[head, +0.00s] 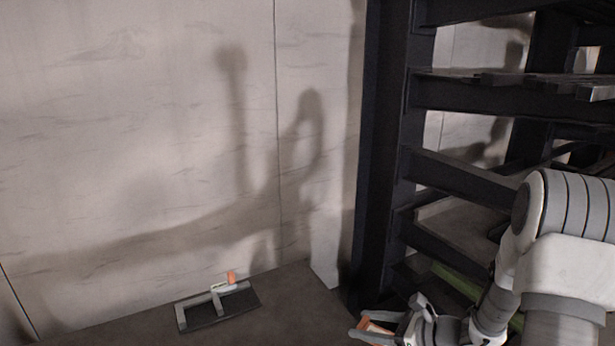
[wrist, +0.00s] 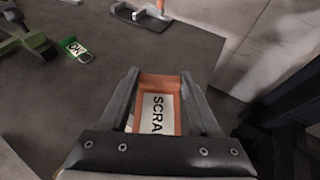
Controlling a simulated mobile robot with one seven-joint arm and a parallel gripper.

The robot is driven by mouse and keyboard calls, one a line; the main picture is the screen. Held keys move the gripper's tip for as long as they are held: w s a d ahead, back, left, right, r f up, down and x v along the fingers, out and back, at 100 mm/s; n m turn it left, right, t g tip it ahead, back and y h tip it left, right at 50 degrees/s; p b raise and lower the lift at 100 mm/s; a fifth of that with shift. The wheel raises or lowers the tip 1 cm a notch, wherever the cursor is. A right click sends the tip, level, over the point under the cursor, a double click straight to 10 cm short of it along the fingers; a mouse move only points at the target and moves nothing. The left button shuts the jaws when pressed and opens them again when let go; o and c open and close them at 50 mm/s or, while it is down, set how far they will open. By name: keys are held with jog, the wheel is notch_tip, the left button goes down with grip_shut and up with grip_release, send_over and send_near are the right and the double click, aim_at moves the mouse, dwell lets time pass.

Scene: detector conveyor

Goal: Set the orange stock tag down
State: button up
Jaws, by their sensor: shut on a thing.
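The orange stock tag (wrist: 158,112) is between the fingers of my gripper (wrist: 160,76) in the wrist view. It has an orange frame and a white face with black letters reading "SCRA"; the rest of the word is hidden by the gripper body. My gripper is shut on its sides. In the head view my gripper (head: 372,326) is low at the bottom edge, with part of the orange tag (head: 378,329) showing between the fingers, over or near the dark surface. I cannot tell whether the tag touches anything below.
A dark-based grey stand (head: 207,316) with a small orange piece on top is by the wall; it also shows in the wrist view (wrist: 138,18). A green tag marked "OK" (wrist: 76,48) lies at upper left. A dark rack (head: 385,160) stands right. The dark surface (wrist: 120,62) between is clear.

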jog(key=shift+d+t, duration=0.3)
jog(key=shift+d, duration=0.1)
jog(key=shift+w+a+r+m+t+h, duration=0.15)
jog(key=shift+a+m+t+h, duration=0.1)
jog(key=shift+m+t+h, duration=0.35)
jog(key=shift+w+a+m+t+h, duration=0.15)
jog(key=shift+m+t+h, duration=0.3)
jog(key=shift+m, duration=0.45)
jog(key=shift+m+t+h, duration=0.65)
jog(key=shift+m, duration=0.05)
jog(key=shift+s+d+f+m+h, duration=0.2)
jog(key=shift+s+d+m+h, duration=0.2)
jog(key=shift+m+h, duration=0.15)
jog(key=shift+w+d, duration=0.1)
jog(key=shift+f, duration=0.1)
